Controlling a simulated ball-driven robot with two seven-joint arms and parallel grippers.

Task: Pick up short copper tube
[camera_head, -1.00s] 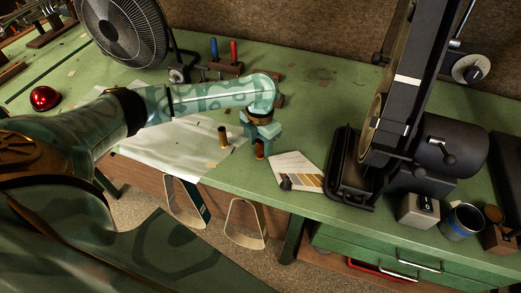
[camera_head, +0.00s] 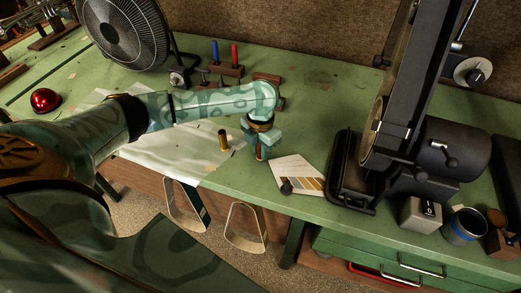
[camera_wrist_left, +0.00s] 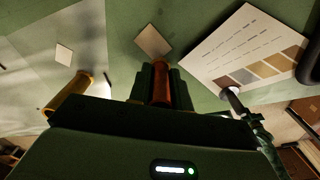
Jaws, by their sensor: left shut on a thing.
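The short copper tube (camera_head: 260,154) stands upright near the front edge of the green bench. It also shows, reddish brown, in the left wrist view (camera_wrist_left: 161,86). My left gripper (camera_head: 260,146) points down over it and is shut on it, with the dark fingers (camera_wrist_left: 160,82) on either side. The fingers hide part of the tube. I cannot tell whether its lower end touches the bench. My right gripper is not in view.
A brass tube (camera_head: 223,140) stands left of the gripper on a pale sheet (camera_head: 170,145). A card with colour swatches (camera_head: 297,174) lies close to the right. A belt grinder (camera_head: 390,140) stands further right. A fan (camera_head: 122,32) and tool rack (camera_head: 225,70) are behind.

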